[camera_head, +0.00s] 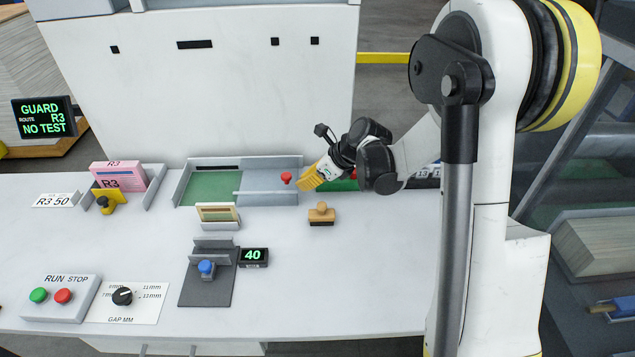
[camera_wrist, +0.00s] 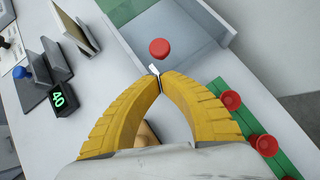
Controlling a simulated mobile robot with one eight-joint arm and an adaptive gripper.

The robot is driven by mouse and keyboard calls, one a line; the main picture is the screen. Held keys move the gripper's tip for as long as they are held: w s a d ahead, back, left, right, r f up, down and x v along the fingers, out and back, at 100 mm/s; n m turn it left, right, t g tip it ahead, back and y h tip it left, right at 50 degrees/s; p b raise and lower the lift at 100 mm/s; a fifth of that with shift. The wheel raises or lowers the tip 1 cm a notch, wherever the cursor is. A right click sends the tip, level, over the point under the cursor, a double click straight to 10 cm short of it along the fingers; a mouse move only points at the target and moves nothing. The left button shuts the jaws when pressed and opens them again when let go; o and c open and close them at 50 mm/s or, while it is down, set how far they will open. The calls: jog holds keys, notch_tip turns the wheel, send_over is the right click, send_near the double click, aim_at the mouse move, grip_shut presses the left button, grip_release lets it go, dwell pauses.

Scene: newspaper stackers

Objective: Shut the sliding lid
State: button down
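The sliding lid (camera_head: 262,182) is a grey panel with a red knob (camera_head: 286,177) near its right end. It covers the right part of a shallow tray (camera_head: 180,184), and the tray's green floor shows uncovered on the left. In the wrist view the lid (camera_wrist: 190,62) and its red knob (camera_wrist: 159,48) lie just beyond my fingertips. My gripper (camera_head: 303,184) has yellow ribbed fingers and is at the tray's right end, right of the knob.
A wooden stamp (camera_head: 321,214) stands in front of my gripper. A green strip with several red knobs (camera_wrist: 263,145) lies beside my fingers. A small framed holder (camera_head: 217,215) and a grey fixture with a blue knob (camera_head: 206,268) stand in front of the tray. A tall white panel rises behind.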

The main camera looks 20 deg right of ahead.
jog(key=shift+w+a+f, duration=0.1)
jog(key=shift+w+a, duration=0.65)
jog(key=shift+a, duration=0.1)
jog(key=w+a, duration=0.2)
jog(key=a, duration=0.3)
jog(key=w+a, duration=0.1)
jog(key=a, duration=0.5)
jog(key=w+a, duration=0.2)
jog(key=a, duration=0.4)
jog(key=shift+w+a+b, duration=0.1)
jog(key=shift+w+b, duration=0.2)
jog(key=shift+b, duration=0.1)
